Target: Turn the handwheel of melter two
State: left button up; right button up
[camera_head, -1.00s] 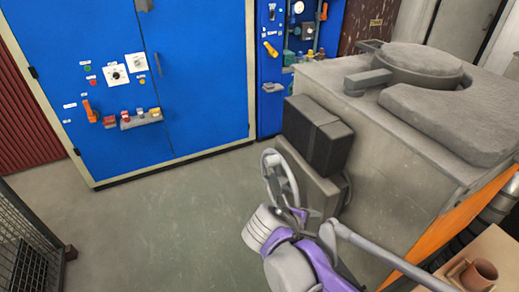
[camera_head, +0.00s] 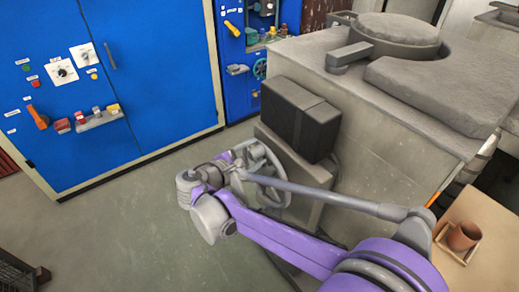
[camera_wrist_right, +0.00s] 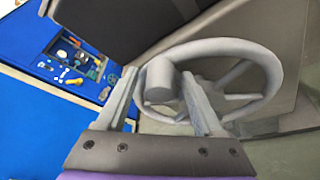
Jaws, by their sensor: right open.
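The grey spoked handwheel (camera_head: 287,190) is on the near side of the grey melter (camera_head: 395,150), below a dark box. It fills the upper middle of the right wrist view (camera_wrist_right: 235,47), with a round crank knob (camera_wrist_right: 159,85) on its rim. My right gripper (camera_wrist_right: 163,82) is open, and the knob appears between its two fingers. I cannot tell whether either finger touches it. In the head view, my right gripper (camera_head: 243,172) is at the wheel's left side and partly covers it. My left gripper is not in view.
A blue cabinet (camera_head: 150,90) with switches stands at the left, and a blue panel (camera_head: 250,60) with valves stands behind. A brown pot (camera_head: 464,236) sits on a table (camera_head: 490,265) at the right. Grey floor (camera_head: 90,235) is clear between cabinet and melter.

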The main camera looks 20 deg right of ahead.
jog(key=shift+x, duration=1.35)
jog(key=c, duration=1.1)
jog(key=shift+s+f, duration=0.1)
jog(key=shift+f, duration=0.05)
